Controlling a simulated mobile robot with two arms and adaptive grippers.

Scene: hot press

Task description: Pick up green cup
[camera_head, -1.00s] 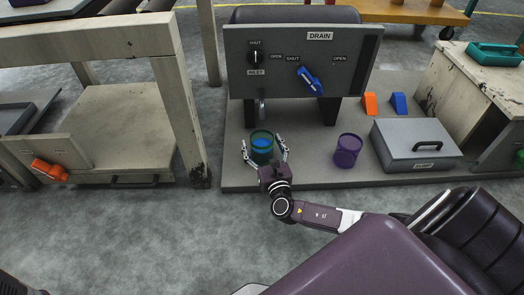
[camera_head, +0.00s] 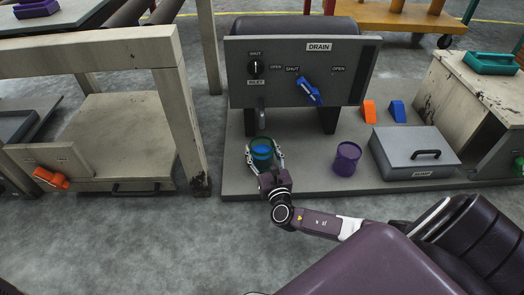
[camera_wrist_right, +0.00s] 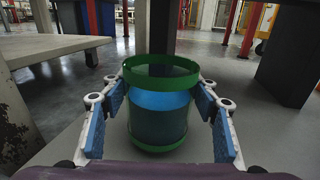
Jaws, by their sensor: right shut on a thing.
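The green cup (camera_head: 262,153) stands upright on the grey platform (camera_head: 300,180) below the drain panel. It has a green rim and blue inside. My right gripper (camera_head: 265,157) is around the cup, one finger on each side, shut on it. In the right wrist view the cup (camera_wrist_right: 160,104) fills the middle, between the blue-padded fingers of my right gripper (camera_wrist_right: 165,112). I cannot see any clear lift of the cup off the platform. My left gripper is not in view.
A purple cup (camera_head: 346,158) stands to the right on the platform. A grey box with a handle (camera_head: 410,158) is further right. The drain panel (camera_head: 300,70) with a blue lever (camera_head: 309,92) rises behind. A wooden frame (camera_head: 180,120) stands at the left.

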